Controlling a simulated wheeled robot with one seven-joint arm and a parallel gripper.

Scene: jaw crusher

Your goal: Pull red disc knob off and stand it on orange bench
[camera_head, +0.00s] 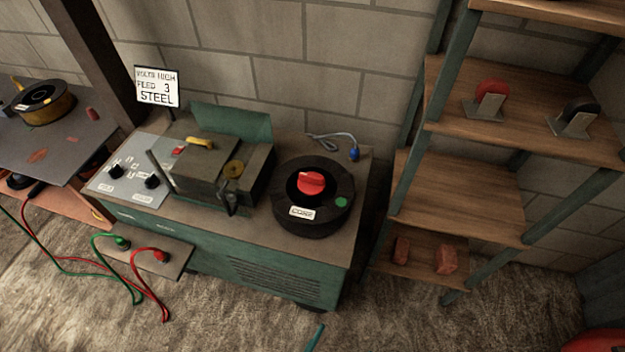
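A red knob (311,183) sits in the middle of a thick black disc (290,217) on top of the green machine (225,245). The black disc has a white label and a green dot. Another red, round-topped piece (492,87) stands in a grey holder on the right-hand shelf; I cannot tell for certain which red piece is the disc knob. An orange bench edge (84,207) shows at the far left, mostly hidden under a grey plate (62,150). My gripper is not in view.
A small ledge (145,254) with green and red cable plugs juts from the machine's front. Cables trail over the floor at left. A wooden shelf rack (470,205) stands at right, holding a black round piece (580,112) and two reddish blocks. Floor in front is mostly clear.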

